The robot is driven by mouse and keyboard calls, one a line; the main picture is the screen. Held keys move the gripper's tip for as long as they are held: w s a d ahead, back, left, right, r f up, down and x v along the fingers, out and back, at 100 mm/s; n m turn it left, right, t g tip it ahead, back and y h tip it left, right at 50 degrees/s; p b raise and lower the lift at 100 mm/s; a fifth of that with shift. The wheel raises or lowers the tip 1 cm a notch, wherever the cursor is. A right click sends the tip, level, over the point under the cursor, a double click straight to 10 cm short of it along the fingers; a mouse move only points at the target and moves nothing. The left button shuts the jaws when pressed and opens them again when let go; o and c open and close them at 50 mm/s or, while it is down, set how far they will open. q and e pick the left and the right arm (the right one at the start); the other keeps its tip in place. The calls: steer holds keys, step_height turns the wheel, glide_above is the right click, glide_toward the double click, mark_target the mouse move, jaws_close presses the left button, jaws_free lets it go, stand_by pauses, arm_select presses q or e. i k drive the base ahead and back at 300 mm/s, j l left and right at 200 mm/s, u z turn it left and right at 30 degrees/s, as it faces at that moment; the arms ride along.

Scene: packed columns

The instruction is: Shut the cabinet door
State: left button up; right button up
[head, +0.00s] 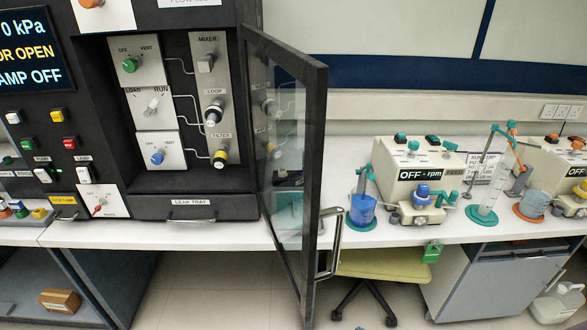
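The cabinet door (318,150) is a dark frame with a clear glass pane, and it stands wide open. It is hinged on the right side of the dark cabinet (185,187) and swings out toward me. A metal bar handle (333,240) is on the door's outer right face, near its lower free edge. The open cabinet front shows knobs, valves and a mixer panel (210,90). A dark display at upper left partly reads "OR OPEN". Neither of my grippers is in view.
Right of the door, the white counter (420,228) holds a blue beaker (362,209), a pump unit (418,170) and a cylinder on a stand (489,195). A yellow-green chair (380,265) stands below, behind the door's lower part. A leak tray drawer (190,212) lies under the panels.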

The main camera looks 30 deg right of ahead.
mark_target(313, 73)
steer(key=l+u, duration=0.1)
steer(key=l, duration=0.6)
steer(key=k+l+u, duration=0.1)
steer(key=l, duration=0.6)
